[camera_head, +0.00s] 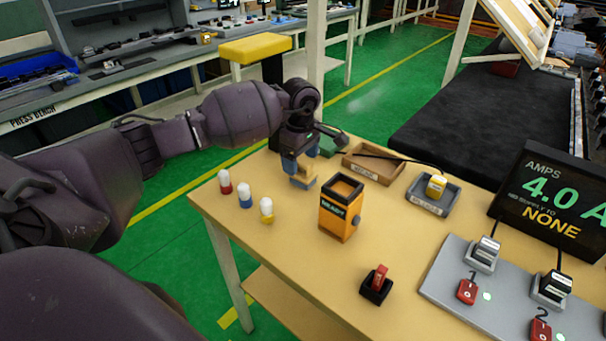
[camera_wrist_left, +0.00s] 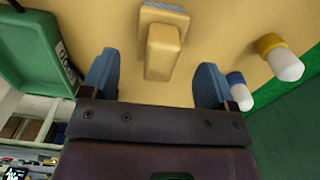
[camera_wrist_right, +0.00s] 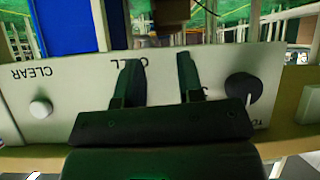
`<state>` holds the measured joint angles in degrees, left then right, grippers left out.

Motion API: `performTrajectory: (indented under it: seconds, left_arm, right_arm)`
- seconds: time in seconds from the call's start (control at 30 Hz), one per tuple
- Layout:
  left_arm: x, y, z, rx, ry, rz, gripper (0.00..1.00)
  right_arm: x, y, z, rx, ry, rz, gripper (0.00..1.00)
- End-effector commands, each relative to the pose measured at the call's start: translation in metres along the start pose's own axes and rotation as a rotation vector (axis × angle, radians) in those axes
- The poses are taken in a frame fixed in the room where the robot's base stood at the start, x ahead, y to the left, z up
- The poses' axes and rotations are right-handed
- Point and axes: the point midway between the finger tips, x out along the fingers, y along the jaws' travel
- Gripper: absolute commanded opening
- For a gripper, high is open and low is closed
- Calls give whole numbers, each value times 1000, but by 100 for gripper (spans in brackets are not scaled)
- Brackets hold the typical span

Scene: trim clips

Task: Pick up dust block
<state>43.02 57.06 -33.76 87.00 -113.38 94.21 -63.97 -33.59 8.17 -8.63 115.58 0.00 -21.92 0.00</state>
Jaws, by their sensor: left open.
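The dust block, a tan block with a grey-blue pad on one end (camera_head: 303,182), sits on the tan table; it shows larger in the left wrist view (camera_wrist_left: 163,45). My left gripper (camera_head: 302,160) is open right at the block in the head view. In the left wrist view, its blue fingers (camera_wrist_left: 156,75) are spread wide, with the block beyond the tips and roughly centred between them. No grip on it shows. My right gripper (camera_wrist_right: 158,68) shows only in the right wrist view, its dark fingers apart and empty before a pale panel with a knob.
Three small bottles with coloured bases (camera_head: 245,197) stand left of the block. An orange box (camera_head: 340,212) stands close at right. A green bin (camera_wrist_left: 35,45) is beside the gripper. A wooden tray (camera_head: 375,168) and a grey tray (camera_head: 432,199) lie behind. A red-and-black switch (camera_head: 376,285) sits in front.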

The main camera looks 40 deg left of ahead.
Motion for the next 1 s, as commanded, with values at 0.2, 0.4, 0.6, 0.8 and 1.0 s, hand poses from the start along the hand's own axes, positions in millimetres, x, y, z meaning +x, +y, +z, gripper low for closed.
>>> performTrajectory:
  seconds: [0.2, 0.4, 0.6, 0.8, 1.0]
  left_arm:
    - [31, 0, 7, -1, -3, -3, 81]
    - [45, 0, 6, 0, -1, -1, 81]
    - [45, 0, 6, 0, -1, 0, 81]
    - [45, 0, 6, 0, -1, 0, 55]
    - [45, 0, 6, 0, -1, -1, 26]
  right_arm:
    - [0, 1, -2, -3, 3, 0, 35]
    - [0, 1, -1, -5, 2, 0, 35]
    - [0, 1, -1, -5, 1, 0, 35]
    - [-1, 1, 0, -5, 0, 0, 35]
    - [-1, 1, 0, -3, -1, 1, 35]
